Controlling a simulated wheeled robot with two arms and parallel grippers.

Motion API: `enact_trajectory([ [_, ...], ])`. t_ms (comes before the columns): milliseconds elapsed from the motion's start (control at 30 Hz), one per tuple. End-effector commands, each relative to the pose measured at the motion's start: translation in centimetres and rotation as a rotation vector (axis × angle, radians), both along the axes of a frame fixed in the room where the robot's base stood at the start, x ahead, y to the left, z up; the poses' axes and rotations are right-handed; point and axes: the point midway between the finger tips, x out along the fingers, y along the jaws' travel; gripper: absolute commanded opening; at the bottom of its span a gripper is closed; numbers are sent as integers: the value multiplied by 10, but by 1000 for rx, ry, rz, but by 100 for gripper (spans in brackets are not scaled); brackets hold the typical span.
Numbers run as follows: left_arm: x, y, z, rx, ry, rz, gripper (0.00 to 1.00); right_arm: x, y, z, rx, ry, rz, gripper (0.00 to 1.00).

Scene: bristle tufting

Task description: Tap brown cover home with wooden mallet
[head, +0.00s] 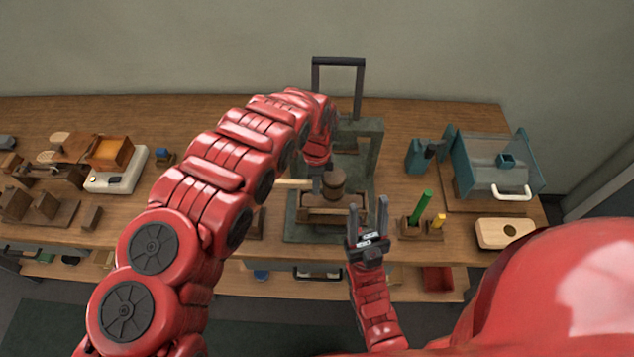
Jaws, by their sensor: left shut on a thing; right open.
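The wooden mallet has a dark brown round head (334,183) and a pale handle (292,184) that points left. My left gripper (317,184) is shut on the mallet's handle close to the head, above the middle of the green press-like stand. A brown wooden piece (322,214), which looks like the cover in its holder, lies on the stand's base just below the mallet. I cannot tell whether the mallet touches it or how the cover is seated. My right gripper (367,215) is open and empty, fingers pointing away from me, at the stand's front right.
The green stand (372,150) has a dark lever handle (339,62) at the back. A wooden holder with a green and a yellow stick (422,208) stands right of it. A teal guarded machine (495,165) and a pale wooden block (502,232) are farther right.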

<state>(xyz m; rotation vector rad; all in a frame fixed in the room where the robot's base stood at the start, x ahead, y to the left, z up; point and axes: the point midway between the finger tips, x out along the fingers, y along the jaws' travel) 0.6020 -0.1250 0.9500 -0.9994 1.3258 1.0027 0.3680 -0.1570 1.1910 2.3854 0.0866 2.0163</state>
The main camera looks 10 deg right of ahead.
Motion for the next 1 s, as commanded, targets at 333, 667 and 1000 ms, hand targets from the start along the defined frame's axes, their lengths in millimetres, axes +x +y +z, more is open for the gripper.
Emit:
enact_trajectory([
  [333,0,0,-4,0,-1,0,0,0,0,-3,0,0,0,50],
  [667,0,0,-34,0,0,0,0,0,0,-20,0,0,0,50],
  [1000,0,0,-21,-1,-2,-1,0,0,0,-11,0,0,0,50],
])
